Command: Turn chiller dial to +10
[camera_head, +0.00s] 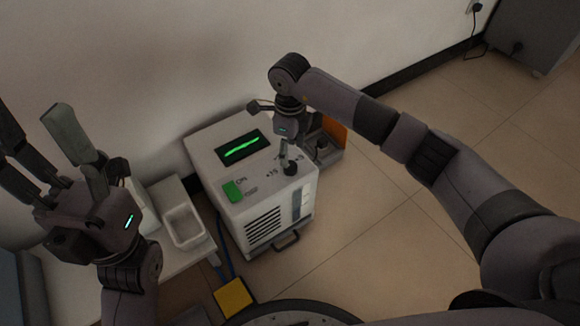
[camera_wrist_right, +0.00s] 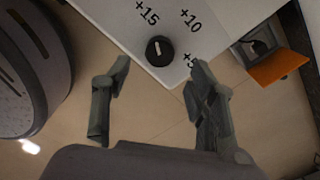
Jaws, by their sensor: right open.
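The chiller (camera_head: 268,215) is a white box with a dark display showing a green line and a green ON switch (camera_head: 232,191). Its black dial (camera_head: 290,168) sits near the top panel's front right corner. In the right wrist view the dial (camera_wrist_right: 160,51) has a white mark pointing roughly up, nearest the +15 label; +10 (camera_wrist_right: 190,21) is to its right. My right gripper (camera_head: 286,150) is above the dial. In the wrist view its open fingers (camera_wrist_right: 161,68) stand either side of the dial, apart from it. My left gripper (camera_head: 33,112) is open and empty at the left.
A white tray (camera_head: 184,226) stands on a light surface left of the chiller. An orange panel (camera_head: 336,130) and a grey box are behind its right side. A yellow block (camera_head: 233,297) lies in front. The tiled floor at right is clear.

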